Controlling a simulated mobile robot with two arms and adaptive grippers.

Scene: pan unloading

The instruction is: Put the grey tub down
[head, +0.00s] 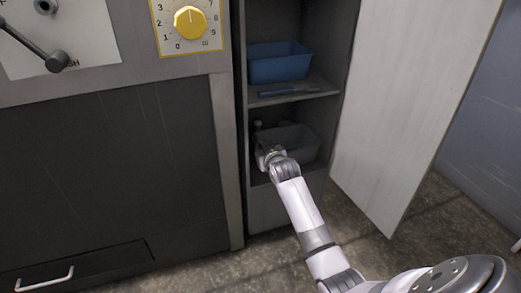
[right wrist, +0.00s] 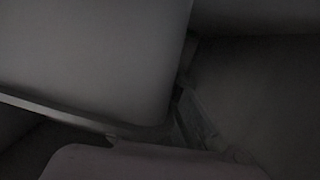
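The grey tub (head: 306,146) is in the lower compartment of the open cabinet, dim in shadow. My right arm reaches in from the lower right. My right gripper (head: 262,150) is at the tub's left front side, small and dark in the head view. Whether its fingers hold the tub's rim or are open beside it cannot be told. In the right wrist view a smooth grey surface (right wrist: 85,55), probably the tub, fills the upper left, very close. Whether the tub rests fully on the compartment floor is unclear. My left gripper is not in view.
A blue tub (head: 280,66) stands on the shelf above, with a blue flat tool (head: 288,91) at the shelf's front. The cabinet door (head: 405,100) is swung open to the right. A dark machine with a yellow dial (head: 190,22) stands directly left of the cabinet.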

